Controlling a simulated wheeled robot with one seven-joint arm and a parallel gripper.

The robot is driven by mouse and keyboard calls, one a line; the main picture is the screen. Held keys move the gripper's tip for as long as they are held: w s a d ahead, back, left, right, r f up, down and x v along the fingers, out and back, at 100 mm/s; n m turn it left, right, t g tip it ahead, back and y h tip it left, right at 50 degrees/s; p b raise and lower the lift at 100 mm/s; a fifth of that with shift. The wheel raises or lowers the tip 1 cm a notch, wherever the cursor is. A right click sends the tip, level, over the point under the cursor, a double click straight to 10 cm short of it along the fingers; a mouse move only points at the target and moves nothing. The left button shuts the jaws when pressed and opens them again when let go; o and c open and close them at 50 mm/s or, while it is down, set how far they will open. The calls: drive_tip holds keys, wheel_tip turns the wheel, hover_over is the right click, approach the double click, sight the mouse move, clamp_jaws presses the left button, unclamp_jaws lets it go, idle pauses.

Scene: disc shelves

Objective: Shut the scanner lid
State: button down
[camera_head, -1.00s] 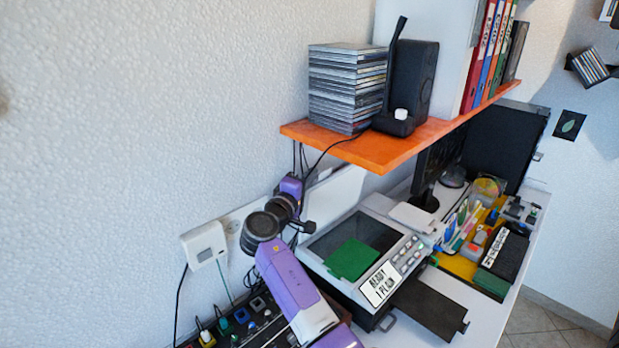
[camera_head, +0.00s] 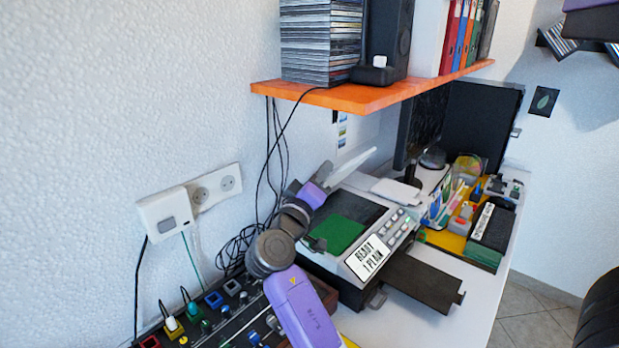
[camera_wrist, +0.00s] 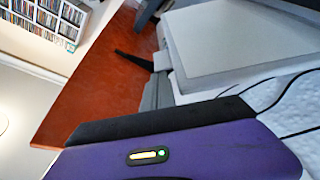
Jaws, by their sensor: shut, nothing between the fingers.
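The scanner (camera_head: 362,235) stands on the desk with a dark glass bed and a green sheet (camera_head: 337,233) on it. Its pale lid (camera_head: 352,165) is raised and seen nearly edge-on, slanting over the wall side of the bed. My gripper (camera_head: 325,171) is shut and empty, close against the lid's near end. I cannot tell whether they touch.
An orange shelf (camera_head: 375,97) with a disc stack (camera_head: 321,45) and a black speaker (camera_head: 387,45) overhangs the scanner's wall side. Cables hang below it. A mixer (camera_head: 215,318) lies at the near left. A dark tray (camera_head: 425,280) sticks out at the scanner's front.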

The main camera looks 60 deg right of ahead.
drive_tip(key=s+a+f+b, duration=0.1)
drive_tip(key=s+f+b, duration=0.2)
drive_tip(key=s+f, duration=0.1)
drive_tip(key=shift+s+f, duration=0.15)
drive_tip(key=shift+s, duration=0.1)
drive_tip(key=shift+a, duration=0.1)
idle(0.5)
